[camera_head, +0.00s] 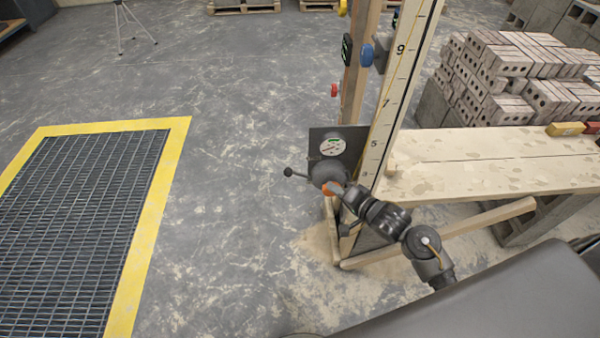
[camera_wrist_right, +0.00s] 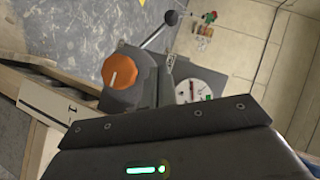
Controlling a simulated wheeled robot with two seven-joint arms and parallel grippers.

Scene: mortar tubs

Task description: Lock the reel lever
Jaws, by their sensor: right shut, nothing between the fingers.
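The reel (camera_head: 326,174) is a dark round housing low on the numbered wooden post. Its lever (camera_head: 299,174) is a thin rod with a black ball end, sticking out to the left. In the right wrist view the lever (camera_wrist_right: 160,32) points up and right. An orange knob (camera_wrist_right: 123,72) with a pale mark sits on the housing; it also shows in the head view (camera_head: 333,188). A round dial (camera_wrist_right: 194,92) is beside it. My right gripper (camera_head: 343,192) is shut and empty close to the reel; whether it touches is unclear. My left gripper is out of view.
The numbered post (camera_head: 395,75) rises behind my right arm. A plank bench (camera_head: 480,165) on blocks extends right, with stacked bricks (camera_head: 520,75) behind. A yellow-edged floor grate (camera_head: 85,225) lies at left. The floor between grate and post is clear.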

